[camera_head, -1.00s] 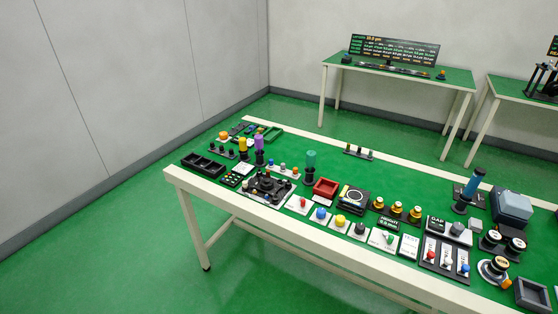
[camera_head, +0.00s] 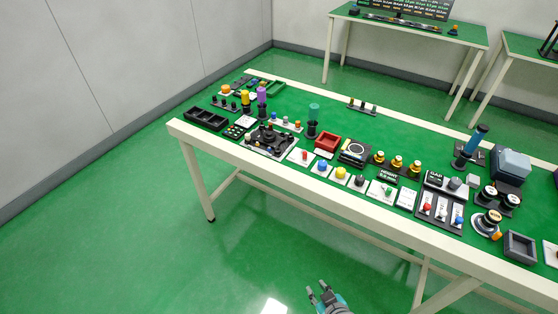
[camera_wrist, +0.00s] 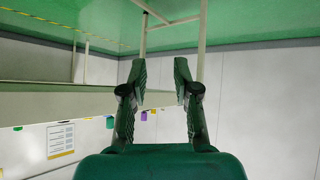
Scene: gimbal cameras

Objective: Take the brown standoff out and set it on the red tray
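The red tray (camera_head: 327,143) is a small open box near the middle of the table, and it looks empty. A dark rack (camera_head: 362,107) with several small posts stands behind it, toward the table's back edge. Another dark rack (camera_head: 225,104) with small dark posts is at the left. The posts are too small to tell which is the brown standoff. My gripper (camera_head: 320,291) is low in front of the table, well apart from everything on it. In the wrist view my gripper (camera_wrist: 160,68) is open, with nothing between its fingers.
The green-topped table (camera_head: 410,128) is crowded along its front with knobs, buttons and panels. Green table surface behind the tray is clear.

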